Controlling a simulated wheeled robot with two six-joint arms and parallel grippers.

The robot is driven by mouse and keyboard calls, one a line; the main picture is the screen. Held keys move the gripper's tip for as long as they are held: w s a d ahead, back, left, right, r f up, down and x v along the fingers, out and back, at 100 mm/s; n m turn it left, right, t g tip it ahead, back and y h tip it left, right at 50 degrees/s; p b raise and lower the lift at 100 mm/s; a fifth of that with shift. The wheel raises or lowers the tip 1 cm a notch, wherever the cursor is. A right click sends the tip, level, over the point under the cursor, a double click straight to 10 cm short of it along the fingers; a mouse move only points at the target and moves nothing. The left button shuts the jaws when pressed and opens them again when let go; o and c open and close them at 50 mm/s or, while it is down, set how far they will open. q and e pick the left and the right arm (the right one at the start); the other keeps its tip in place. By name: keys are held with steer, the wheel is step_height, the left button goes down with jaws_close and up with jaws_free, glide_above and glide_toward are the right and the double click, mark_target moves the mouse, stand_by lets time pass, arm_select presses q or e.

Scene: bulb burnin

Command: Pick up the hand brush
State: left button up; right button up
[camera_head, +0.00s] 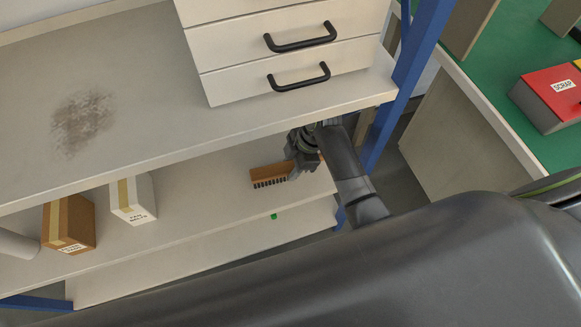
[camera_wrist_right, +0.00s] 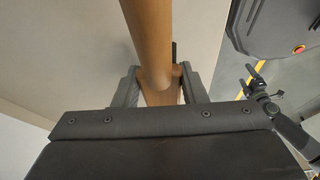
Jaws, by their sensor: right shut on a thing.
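The hand brush (camera_head: 268,174) has a brown wooden body and dark bristles facing down. It is at the right end of the lower shelf in the head view. My right gripper (camera_head: 294,171) reaches in from the right and is shut on its right end. In the right wrist view the brown wood of the brush (camera_wrist_right: 150,40) runs between the two fingers of my right gripper (camera_wrist_right: 160,88). I cannot tell whether the bristles touch the shelf. My left gripper (camera_wrist_right: 255,83) appears small at the right of the wrist view, and its opening is unclear.
The stained upper shelf (camera_head: 180,125) and a drawer unit (camera_head: 290,50) are above my right gripper. A blue post (camera_head: 415,60) stands beside my right arm. A white box (camera_head: 133,200) and a brown box (camera_head: 70,224) stand left on the lower shelf. A red scrap bin (camera_head: 550,98) is at right.

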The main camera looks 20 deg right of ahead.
step_height(320, 180, up, 2)
steer(key=s+p, duration=0.1)
steer(key=s, duration=1.7)
steer(key=shift+d+f+p, duration=0.25)
steer(key=shift+d+p, duration=0.05)
